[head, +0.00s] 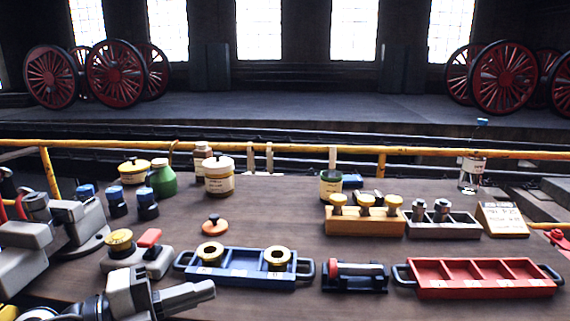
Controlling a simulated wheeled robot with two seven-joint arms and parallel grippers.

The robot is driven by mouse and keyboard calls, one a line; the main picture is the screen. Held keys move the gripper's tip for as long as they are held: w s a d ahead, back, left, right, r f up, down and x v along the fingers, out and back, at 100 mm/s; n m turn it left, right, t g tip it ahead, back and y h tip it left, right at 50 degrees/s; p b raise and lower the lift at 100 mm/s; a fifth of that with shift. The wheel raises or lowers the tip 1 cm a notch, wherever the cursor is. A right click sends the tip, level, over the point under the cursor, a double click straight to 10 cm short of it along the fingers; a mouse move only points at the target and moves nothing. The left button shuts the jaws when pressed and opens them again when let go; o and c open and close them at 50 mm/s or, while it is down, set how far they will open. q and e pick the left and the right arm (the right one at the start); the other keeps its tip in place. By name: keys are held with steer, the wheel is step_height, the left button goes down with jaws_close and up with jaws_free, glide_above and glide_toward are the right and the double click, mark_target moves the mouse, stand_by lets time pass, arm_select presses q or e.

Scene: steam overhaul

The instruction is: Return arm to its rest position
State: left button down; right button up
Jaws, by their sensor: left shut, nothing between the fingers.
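My left gripper (205,290) shows low at the left, in front of the blue tray. It is shut and empty, pointing right, and its grey arm comes in from the bottom left. The gripper is apart from the brass rings in the tray, as far as I can see. My right gripper is not in view.
A blue tray (243,268) with two brass rings, a dark stand (354,284) and a red tray (485,284) line the table front. A grey block with a yellow knob (119,240) is close behind my left arm. Bare wood (275,215) lies mid-table.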

arm_select(q)
steer(key=s+a+f+n+t+y, duration=0.25)
steer(key=f+n+t+y, duration=0.85)
steer(key=n, duration=0.9)
steer(key=s+f+n+g, duration=0.3)
steer(key=s+f+g, duration=0.1)
steer(key=f, duration=0.4)
steer(key=s+d+f+n+g+y, duration=0.1)
steer(key=s+f+n+g, duration=0.2)
steer(key=s+f+g, duration=0.2)
step_height(320, 180, down, 4)
steer(key=shift+s+r+y, duration=0.1)
steer(key=shift+s+y, duration=0.2)
steer(key=shift+s, duration=0.4)
